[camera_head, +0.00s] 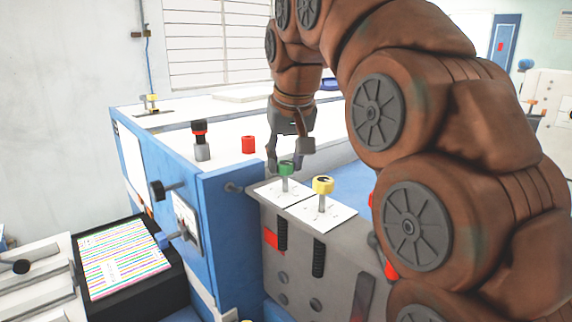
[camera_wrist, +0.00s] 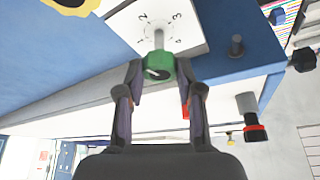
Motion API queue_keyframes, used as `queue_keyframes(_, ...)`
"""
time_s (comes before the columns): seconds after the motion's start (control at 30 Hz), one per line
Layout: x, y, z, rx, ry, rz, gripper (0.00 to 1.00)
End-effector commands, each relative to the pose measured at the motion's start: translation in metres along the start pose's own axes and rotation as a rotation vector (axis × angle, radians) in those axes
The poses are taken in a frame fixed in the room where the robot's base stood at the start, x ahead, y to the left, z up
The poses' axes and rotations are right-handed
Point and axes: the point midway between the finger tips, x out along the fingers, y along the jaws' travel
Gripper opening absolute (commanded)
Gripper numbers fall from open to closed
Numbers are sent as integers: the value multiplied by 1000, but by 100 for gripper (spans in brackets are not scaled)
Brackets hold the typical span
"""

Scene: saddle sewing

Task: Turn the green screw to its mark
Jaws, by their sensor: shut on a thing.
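The green screw (camera_head: 286,169) stands upright on a white dial plate (camera_head: 264,190) on top of the grey machine block. In the wrist view the green screw (camera_wrist: 159,68) has a dark line on its head, and the dial plate (camera_wrist: 192,28) shows printed numbers around its stem. My gripper (camera_head: 288,154) comes down from above and behind. In the wrist view my gripper (camera_wrist: 160,75) has its two fingers on either side of the green head, shut on it. The fingertips partly cover the head's sides. Which number the line points to is not clear.
A yellow-headed screw (camera_head: 322,186) stands close by on a second white plate (camera_head: 338,215). A red cylinder (camera_head: 248,144) and a black-and-red knob (camera_head: 200,140) stand on the white top behind. A dark knob (camera_head: 161,190) juts from the blue side panel.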

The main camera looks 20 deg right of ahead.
Motion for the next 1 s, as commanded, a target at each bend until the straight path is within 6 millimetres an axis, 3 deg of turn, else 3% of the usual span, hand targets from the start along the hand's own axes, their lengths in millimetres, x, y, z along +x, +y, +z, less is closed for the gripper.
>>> queue_keyframes(0.3, 0, -1, 0, 109, 0, 44, 1)
queue_keyframes(0.83, 0, -1, 0, 130, -1, 53, 1)
queue_keyframes(0.87, 0, -1, 0, 130, -1, 53, 37)
queue_keyframes(1.0, 0, -1, 0, 130, -1, 53, 52)
